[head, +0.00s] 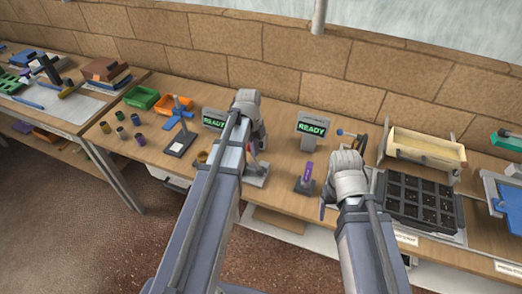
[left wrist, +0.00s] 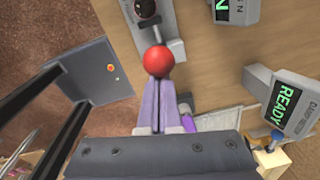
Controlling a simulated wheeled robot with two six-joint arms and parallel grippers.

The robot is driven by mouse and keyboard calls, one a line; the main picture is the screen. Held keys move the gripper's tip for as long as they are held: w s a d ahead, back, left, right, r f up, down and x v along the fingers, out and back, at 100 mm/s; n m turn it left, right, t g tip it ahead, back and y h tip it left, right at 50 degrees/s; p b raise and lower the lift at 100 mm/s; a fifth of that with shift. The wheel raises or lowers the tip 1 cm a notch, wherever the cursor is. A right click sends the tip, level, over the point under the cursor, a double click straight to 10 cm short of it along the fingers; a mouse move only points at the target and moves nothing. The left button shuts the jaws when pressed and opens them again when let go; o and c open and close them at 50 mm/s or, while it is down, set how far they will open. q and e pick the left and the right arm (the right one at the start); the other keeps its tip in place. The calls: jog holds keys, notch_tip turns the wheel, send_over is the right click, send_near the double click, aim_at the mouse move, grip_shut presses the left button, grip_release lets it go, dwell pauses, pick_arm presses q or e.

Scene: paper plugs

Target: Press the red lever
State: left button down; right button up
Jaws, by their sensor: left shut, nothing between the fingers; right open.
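The red lever's round red knob (left wrist: 158,61) shows in the left wrist view, just beyond the tips of my left gripper (left wrist: 160,82). The fingers are shut together with nothing between them. I cannot tell whether they touch the knob. In the head view my left gripper (head: 252,148) is above the lever's grey base (head: 257,176) and hides most of the lever. My right gripper (head: 324,205) is open and empty over the bench, right of the purple lever (head: 308,172); its fingers are partly hidden.
Two displays read READY, one (head: 214,119) beside my left gripper and one (head: 311,128) behind the purple lever. A black cell tray (head: 417,203) and a cream-lined bin (head: 427,149) stand at the right. A stand (head: 179,142), small cups and an orange bin (head: 174,103) are at the left.

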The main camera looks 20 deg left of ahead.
pick_arm(q)
jog(key=shift+a, duration=0.5)
dwell(0.4)
notch_tip(320, 180, up, 11)
jog(key=s+d+p, duration=0.1)
jog(key=d+p, duration=0.1)
jog(key=p, duration=0.9)
jog(key=shift+s+d+r, duration=0.15)
jog(key=shift+s+d, duration=0.05)
jog(key=shift+d, duration=0.1)
jog(key=shift+d, duration=0.1)
